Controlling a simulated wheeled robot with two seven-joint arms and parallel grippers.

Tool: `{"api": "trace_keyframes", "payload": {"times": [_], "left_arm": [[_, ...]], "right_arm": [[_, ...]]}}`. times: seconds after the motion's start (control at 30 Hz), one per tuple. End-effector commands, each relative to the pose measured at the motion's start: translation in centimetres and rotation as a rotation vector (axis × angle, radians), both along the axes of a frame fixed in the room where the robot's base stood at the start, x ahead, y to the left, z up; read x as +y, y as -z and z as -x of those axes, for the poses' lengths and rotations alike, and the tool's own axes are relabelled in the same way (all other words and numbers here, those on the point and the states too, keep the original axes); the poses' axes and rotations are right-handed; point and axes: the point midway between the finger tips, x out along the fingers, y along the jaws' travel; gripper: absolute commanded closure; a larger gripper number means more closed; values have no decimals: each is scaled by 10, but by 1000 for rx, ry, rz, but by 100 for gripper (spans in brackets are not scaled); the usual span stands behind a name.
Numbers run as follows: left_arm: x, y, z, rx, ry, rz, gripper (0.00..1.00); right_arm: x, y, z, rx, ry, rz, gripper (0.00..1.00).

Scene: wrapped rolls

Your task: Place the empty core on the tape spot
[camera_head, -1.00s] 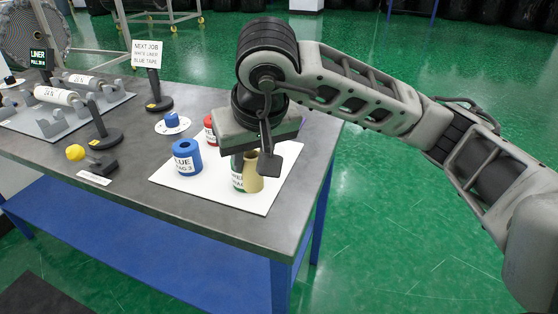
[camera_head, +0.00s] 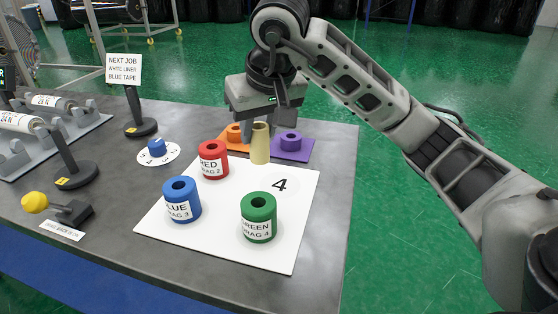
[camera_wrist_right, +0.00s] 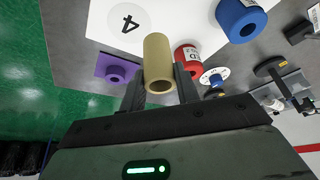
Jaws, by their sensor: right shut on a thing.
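The empty core (camera_head: 260,146) is a plain tan tube, upright in the head view. My right gripper (camera_head: 259,124) is shut on it, and in the wrist view its two fingers flank the core (camera_wrist_right: 158,60). The core appears before the gap between an orange pad (camera_head: 232,144) and a purple pad (camera_head: 304,154); its height above the table is hard to tell. A black number 4 (camera_head: 280,185) marks a bare part of the white mat (camera_head: 225,240). I cannot tell which spot is the tape spot. My left gripper is out of view.
Red (camera_head: 213,160), blue (camera_head: 181,199) and green (camera_head: 259,217) rolls stand on the mat. A small blue piece (camera_head: 157,148) sits on a white disc. A sign (camera_head: 123,69), a stand and a yellow knob (camera_head: 35,203) are at left. The table's right strip is clear.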

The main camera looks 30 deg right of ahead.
Motion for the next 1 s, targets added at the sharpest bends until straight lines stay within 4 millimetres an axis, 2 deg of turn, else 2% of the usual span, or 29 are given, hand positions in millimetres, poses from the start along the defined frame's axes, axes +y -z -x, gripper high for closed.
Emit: {"api": "trace_keyframes", "payload": {"times": [0.03, 0.2, 0.5, 0.7, 1.0], "left_arm": [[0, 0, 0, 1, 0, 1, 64], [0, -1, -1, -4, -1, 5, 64], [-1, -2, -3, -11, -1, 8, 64], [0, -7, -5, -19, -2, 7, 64], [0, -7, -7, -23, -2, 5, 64]], "right_arm": [[-13, 9, -2, 6, 6, -1, 91], [-36, 40, -9, 4, 4, 0, 91], [-55, 64, -15, 2, 3, 1, 91], [-53, 89, -15, 1, -1, -2, 91], [-53, 92, -15, -3, 0, -1, 91]]}}
